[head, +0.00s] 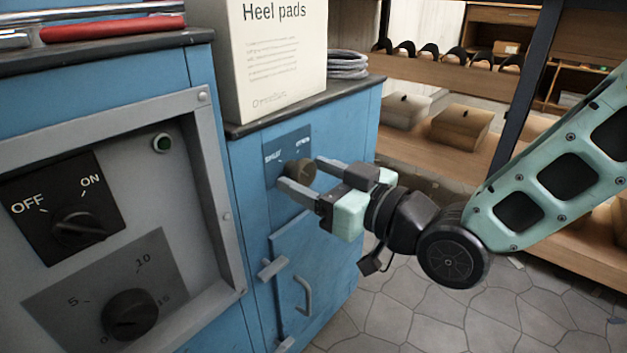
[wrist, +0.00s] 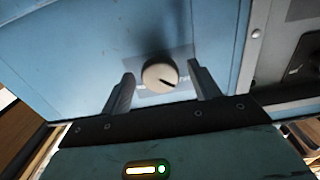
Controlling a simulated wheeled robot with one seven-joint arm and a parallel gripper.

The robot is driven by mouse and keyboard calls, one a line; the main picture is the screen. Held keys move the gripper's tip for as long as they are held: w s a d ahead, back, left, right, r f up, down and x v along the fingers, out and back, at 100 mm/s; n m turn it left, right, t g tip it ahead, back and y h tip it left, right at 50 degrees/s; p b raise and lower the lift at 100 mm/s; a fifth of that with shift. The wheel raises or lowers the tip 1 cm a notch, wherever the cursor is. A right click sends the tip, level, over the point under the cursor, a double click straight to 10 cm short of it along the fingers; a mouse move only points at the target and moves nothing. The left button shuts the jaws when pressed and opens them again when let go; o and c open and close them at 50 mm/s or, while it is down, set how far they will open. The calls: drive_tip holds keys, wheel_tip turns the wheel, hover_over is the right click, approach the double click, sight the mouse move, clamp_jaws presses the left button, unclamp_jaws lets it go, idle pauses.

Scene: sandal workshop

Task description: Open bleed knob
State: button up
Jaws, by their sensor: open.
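The bleed knob (head: 300,171) is a round brownish knob on a dark plate (head: 279,160) marked "SHUT" and "OPEN", on the blue cabinet's front. My gripper (head: 307,176) is open, with one finger on each side of the knob in the head view. In the wrist view my gripper (wrist: 160,85) also has its fingers on either side of the knob, with gaps showing. I cannot tell exactly how deep the fingertips reach.
A cabinet door with a handle (head: 303,295) is below the knob. At left are an OFF/ON switch (head: 78,229) and a numbered dial (head: 130,314). Shelves (head: 470,156) stand behind my arm.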

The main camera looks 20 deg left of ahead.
drive_tip(key=c, duration=0.9)
drive_tip(key=shift+c, duration=0.2)
drive_tip(key=shift+m+p, duration=0.35)
drive_tip(key=shift+m, duration=0.05)
drive_tip(key=m+p, duration=0.3)
drive_tip(key=shift+r+m, duration=0.15)
drive_tip(key=shift+m, duration=0.15)
drive_tip(key=m+p, duration=0.4)
drive_tip(key=shift+m, duration=0.3)
drive_tip(key=m+p, duration=0.4)
drive_tip(key=m, duration=0.1)
drive_tip(key=shift+m+p, duration=1.05)
drive_tip(key=shift+m, duration=0.95)
drive_tip(key=shift+f, duration=0.2)
